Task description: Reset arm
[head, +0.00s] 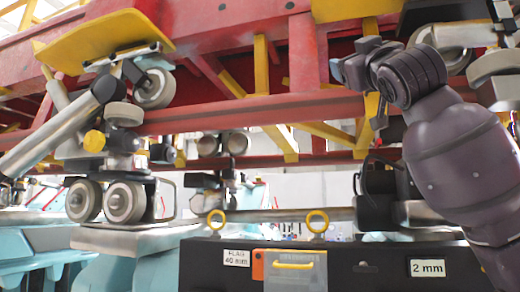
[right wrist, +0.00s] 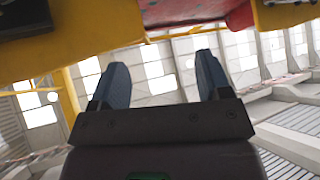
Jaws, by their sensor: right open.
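My right arm comes in from the right in the head view, bent upward. Its right gripper (head: 352,66) is raised in front of the red coaster train frame (head: 300,104), with no object visible in it. In the right wrist view the two blue-grey fingers of the right gripper (right wrist: 161,78) stand wide apart, with only the hall's windows and wall seen between them. Yellow and red parts of the train's underside (right wrist: 95,50) show close beyond the fingertips. My left gripper is in neither view.
Wheel assemblies hang at left (head: 122,200) and upper right. Below is a black bench front (head: 345,270) with "FLAG 40 mm" (head: 237,258) and "2 mm" (head: 427,268) labels, an orange-edged clear bin (head: 294,270) and yellow rings (head: 317,221). Yellow braces (head: 265,65) cross the frame.

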